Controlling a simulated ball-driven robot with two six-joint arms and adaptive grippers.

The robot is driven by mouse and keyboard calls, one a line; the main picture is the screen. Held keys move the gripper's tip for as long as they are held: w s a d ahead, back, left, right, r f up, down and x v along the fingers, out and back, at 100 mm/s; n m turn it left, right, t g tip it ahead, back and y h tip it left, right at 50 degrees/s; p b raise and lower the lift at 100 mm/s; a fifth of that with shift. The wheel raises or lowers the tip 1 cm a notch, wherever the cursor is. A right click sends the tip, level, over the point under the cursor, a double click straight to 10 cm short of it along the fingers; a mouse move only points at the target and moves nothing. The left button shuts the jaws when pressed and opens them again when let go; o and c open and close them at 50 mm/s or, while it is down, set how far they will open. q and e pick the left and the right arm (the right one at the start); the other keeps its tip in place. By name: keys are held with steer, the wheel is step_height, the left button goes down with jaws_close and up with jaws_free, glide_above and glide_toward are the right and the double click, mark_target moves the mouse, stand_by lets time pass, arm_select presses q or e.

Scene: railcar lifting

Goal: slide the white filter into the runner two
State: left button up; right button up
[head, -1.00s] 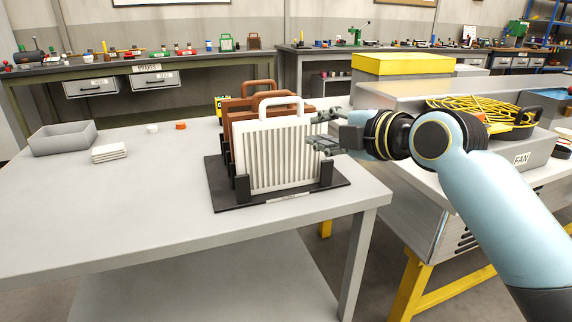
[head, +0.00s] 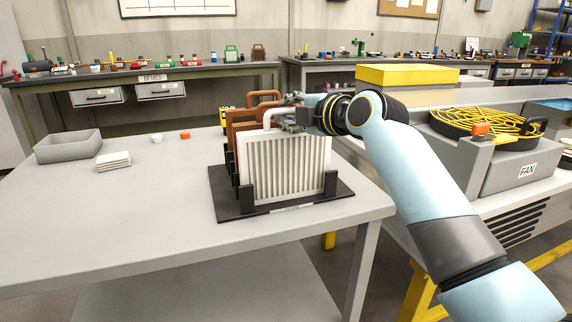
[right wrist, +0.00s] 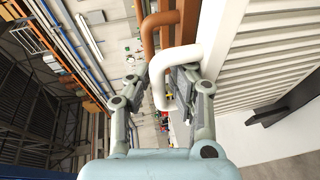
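The white filter (head: 285,165), a pleated panel with a white loop handle, stands upright in the front of a black rack (head: 225,208) on the grey table. Brown-framed filters (head: 242,118) stand behind it. My right gripper (head: 290,110) is at the top of the white filter, by its handle. In the right wrist view the white handle (right wrist: 158,88) shows between the two spread fingers of the gripper (right wrist: 160,75); I see no clear grip on it. A brown handle (right wrist: 149,40) is just beyond. My left gripper is out of view. I cannot tell which part is runner two.
A grey open bin (head: 68,147), a white stack (head: 113,161) and small white and orange pieces lie at the left of the table. The front left table top is clear.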

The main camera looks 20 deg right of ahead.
jaws_close()
stand_by(0.3)
steer(key=shift+r, duration=0.2)
